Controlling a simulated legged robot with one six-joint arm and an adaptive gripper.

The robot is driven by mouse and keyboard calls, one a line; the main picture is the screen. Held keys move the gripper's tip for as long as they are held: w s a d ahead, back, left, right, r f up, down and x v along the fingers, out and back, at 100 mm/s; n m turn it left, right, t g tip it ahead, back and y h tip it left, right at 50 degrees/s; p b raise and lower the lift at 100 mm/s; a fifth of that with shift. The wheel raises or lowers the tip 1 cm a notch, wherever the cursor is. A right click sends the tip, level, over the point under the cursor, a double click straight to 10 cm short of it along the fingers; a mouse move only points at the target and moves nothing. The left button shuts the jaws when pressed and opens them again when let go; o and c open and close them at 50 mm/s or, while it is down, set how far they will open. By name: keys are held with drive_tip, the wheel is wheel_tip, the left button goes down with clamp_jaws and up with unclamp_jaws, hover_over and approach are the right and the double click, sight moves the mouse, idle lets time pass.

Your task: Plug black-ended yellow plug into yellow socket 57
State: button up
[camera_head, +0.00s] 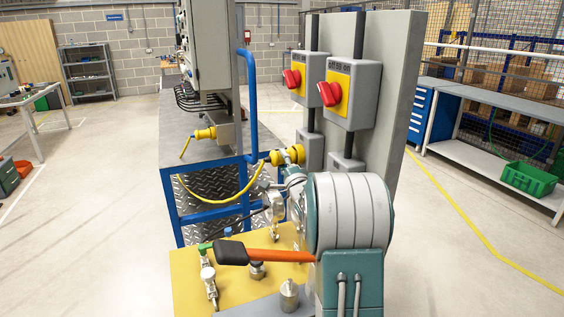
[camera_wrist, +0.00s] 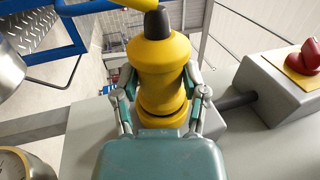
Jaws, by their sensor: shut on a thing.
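A yellow plug (camera_wrist: 163,62) with a black end (camera_wrist: 157,24) fills the middle of the wrist view, and a yellow cable (camera_wrist: 112,4) leaves that end. My gripper (camera_wrist: 162,82) is shut on the plug, one finger on each side. In the head view the plug (camera_head: 278,157) is beside the grey panel, with a yellow round part (camera_head: 297,153) right against it. I cannot tell whether that part is a socket or belongs to the plug. No number 57 is legible. The yellow cable (camera_head: 222,201) sags left toward another yellow connector (camera_head: 204,134) below a grey cabinet.
The grey upright panel (camera_head: 392,100) carries two boxes with red switches (camera_head: 330,93) above the plug. A blue rail (camera_head: 251,100) stands just left of it. A blue-framed bench (camera_head: 180,165) is behind the cable. Open floor (camera_head: 110,220) lies to the left.

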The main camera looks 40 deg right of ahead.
drive_tip(key=shift+d, duration=0.1)
drive_tip(key=o, duration=1.3)
